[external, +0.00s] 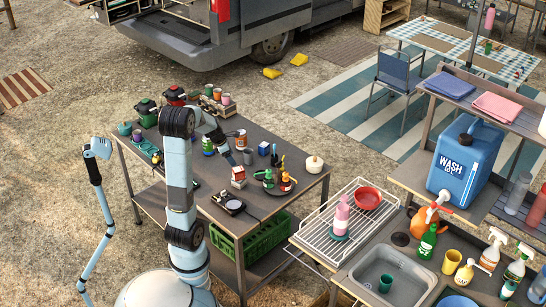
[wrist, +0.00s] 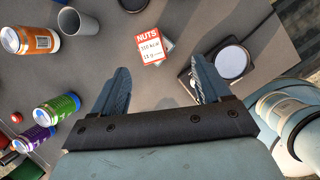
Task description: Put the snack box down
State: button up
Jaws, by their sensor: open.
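The snack box, a small red and white carton marked NUTS (wrist: 150,46), stands on the grey table just beyond my fingertips in the wrist view. In the external view the box (external: 238,174) is near the middle of the table, just below my gripper (external: 231,158). In the wrist view my gripper (wrist: 161,82) is open, with its two fingers spread and nothing between them. The box appears apart from both fingers.
An orange can (wrist: 30,40) and a grey cup (wrist: 78,21) stand left of the box in the wrist view. Green (wrist: 57,108) and purple (wrist: 33,138) cans are lower left. A dark device with a round pale top (wrist: 231,56) is close on the right.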

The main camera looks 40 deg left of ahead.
jog(key=s+d+r+m, duration=0.4)
jog(key=d+r+m, duration=0.1)
jog(key=d+m, duration=0.2)
jog(key=s+d+r+m, duration=0.4)
jog(key=d+r+m, duration=0.1)
jog(key=d+m, duration=0.25)
jog(key=s+d+r+m+y, duration=0.1)
jog(key=s+d+r+m, duration=0.1)
jog(key=s+m, duration=0.4)
jog(key=s+d+r+m+t, duration=0.1)
jog(key=s+d+m, duration=0.3)
jog(key=s+m, duration=0.3)
jog(key=shift+s+d+r+m+y, duration=0.2)
jog(key=shift+r+m+y, duration=0.2)
jog(key=shift+m, duration=0.75)
jog(key=shift+o, duration=0.2)
